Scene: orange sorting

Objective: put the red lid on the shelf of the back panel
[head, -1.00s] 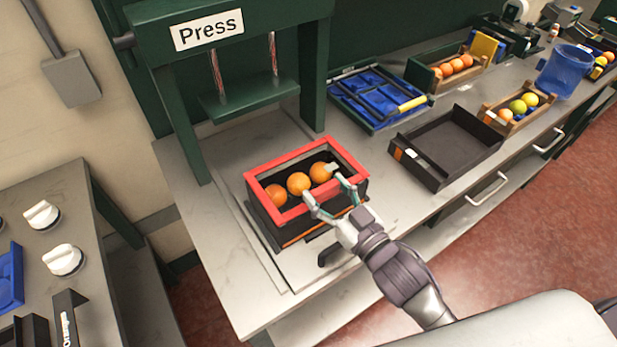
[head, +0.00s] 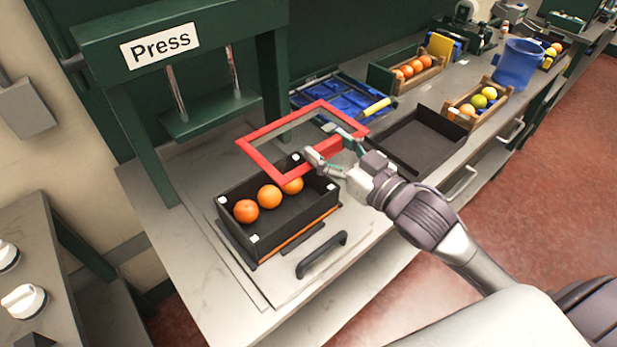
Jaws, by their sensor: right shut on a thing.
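The red lid (head: 268,134) is a rectangular red frame with a see-through middle. My right gripper (head: 325,143) is shut on its right front part and holds it raised, slightly tilted, above and behind the black box (head: 293,228). The black box is open, with three oranges (head: 269,196) in a row and white corner pieces; the lid's edge partly covers its far right part. The back panel (head: 357,22) is the dark green wall behind the bench; I cannot make out its shelf clearly. My left gripper is not in view.
The green press (head: 205,112) labelled "Press" stands at the left behind the box. A blue-lined tray (head: 335,94), an empty black tray (head: 410,147), fruit crates (head: 468,110) and a blue bin (head: 518,62) stand to the right. A black handle (head: 321,255) is in front of the box.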

